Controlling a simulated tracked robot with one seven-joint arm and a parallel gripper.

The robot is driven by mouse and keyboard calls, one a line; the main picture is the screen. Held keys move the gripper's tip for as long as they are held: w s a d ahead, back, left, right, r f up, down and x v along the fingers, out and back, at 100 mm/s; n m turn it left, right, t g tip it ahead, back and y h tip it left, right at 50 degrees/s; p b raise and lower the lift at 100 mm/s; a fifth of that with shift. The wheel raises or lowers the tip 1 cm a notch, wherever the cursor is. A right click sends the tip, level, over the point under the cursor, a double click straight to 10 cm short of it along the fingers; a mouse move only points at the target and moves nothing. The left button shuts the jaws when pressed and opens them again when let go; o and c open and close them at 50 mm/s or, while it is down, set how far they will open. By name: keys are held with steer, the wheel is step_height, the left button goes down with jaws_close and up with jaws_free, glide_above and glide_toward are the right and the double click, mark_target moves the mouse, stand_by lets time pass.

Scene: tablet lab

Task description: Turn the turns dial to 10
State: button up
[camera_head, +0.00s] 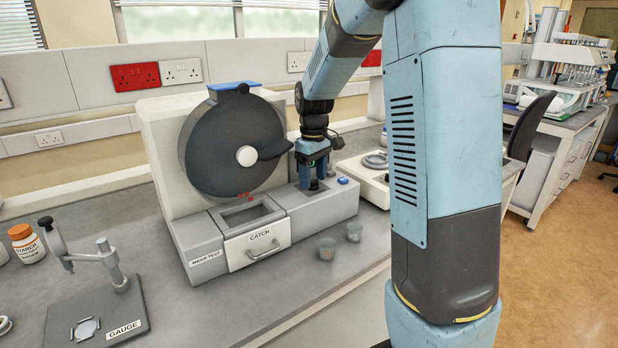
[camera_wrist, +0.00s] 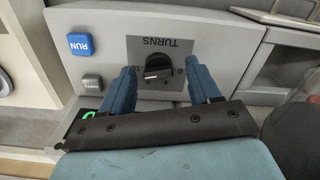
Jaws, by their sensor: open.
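The turns dial (camera_wrist: 158,68) is a black round knob with a pale pointer line on a dark grey plate marked TURNS, seen upside down in the wrist view. The pointer lies roughly sideways in that view; the number it points to is too small to read. My gripper (camera_wrist: 162,80) is open, with one blue finger on each side of the dial. A gap shows between the fingers and the knob. In the head view my gripper (camera_head: 315,185) points down over the right part of the wear test machine (camera_head: 205,245); it hides the dial there.
A blue RUN button (camera_wrist: 80,44) and a grey button (camera_wrist: 91,83) sit beside the dial plate. The big dark drum (camera_head: 225,150) and CATCH drawer (camera_head: 258,245) are left of my gripper. Two small cups (camera_head: 327,248) stand in front of the machine. A gauge stand (camera_head: 100,310) is at left.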

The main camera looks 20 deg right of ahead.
mark_target(313, 180)
step_height(313, 180, up, 14)
steer(key=shift+f, duration=0.25)
stand_by(0.6)
steer(key=s+f+m+t, duration=0.1)
steer(key=s+m+t, duration=0.4)
steer(key=s, duration=2.3)
steer(key=shift+s+a+f+m+t, duration=0.2)
steer(key=shift+a+f+m+t, duration=0.1)
steer(key=shift+m, duration=0.5)
